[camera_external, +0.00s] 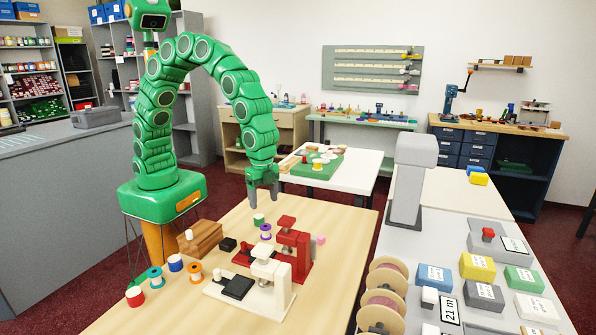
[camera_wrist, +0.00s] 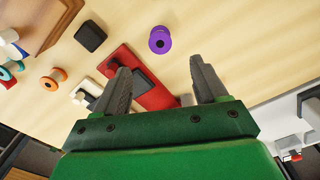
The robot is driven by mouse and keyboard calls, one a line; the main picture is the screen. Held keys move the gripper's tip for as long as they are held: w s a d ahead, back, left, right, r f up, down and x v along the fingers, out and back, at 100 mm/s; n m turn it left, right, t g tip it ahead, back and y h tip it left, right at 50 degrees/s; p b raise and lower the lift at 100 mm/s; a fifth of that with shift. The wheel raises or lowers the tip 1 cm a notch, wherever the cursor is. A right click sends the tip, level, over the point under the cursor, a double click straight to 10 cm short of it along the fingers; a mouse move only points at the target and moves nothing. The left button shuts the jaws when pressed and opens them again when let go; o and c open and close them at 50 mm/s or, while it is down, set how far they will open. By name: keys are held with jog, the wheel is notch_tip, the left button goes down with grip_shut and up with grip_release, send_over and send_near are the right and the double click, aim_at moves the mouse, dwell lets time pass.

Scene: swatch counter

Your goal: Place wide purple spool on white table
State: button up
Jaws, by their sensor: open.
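My gripper (camera_external: 264,199) points down above the table, open and empty, apart from the spool. Its two spread fingers (camera_wrist: 158,66) also show in the wrist view. The white table (camera_external: 361,172) stands behind, holding a green mat with several small items.
A red press (camera_external: 288,245) and a white press (camera_external: 262,283) stand near the spool. A wooden block (camera_external: 202,238), a black block (camera_external: 228,244) and orange, blue, teal and red spools are to the left. The grey counter (camera_external: 425,255) on the right holds labelled boxes.

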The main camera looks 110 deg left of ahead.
jog(key=n+t+y, duration=0.2)
jog(key=n+y, duration=0.2)
jog(key=n, duration=1.4)
send_over(265, 227)
jog(key=s+d, duration=0.1)
jog(key=d, duration=0.1)
notch_tip(265, 227, down, 4)
jog(key=f, duration=0.1)
jog(key=shift+s+x, duration=0.1)
jog(key=shift+x, duration=1.75)
jog(key=shift+s+x, duration=0.15)
jog(key=shift+x, duration=1.7)
jog(key=shift+d, duration=0.1)
jog(key=c, duration=1.2)
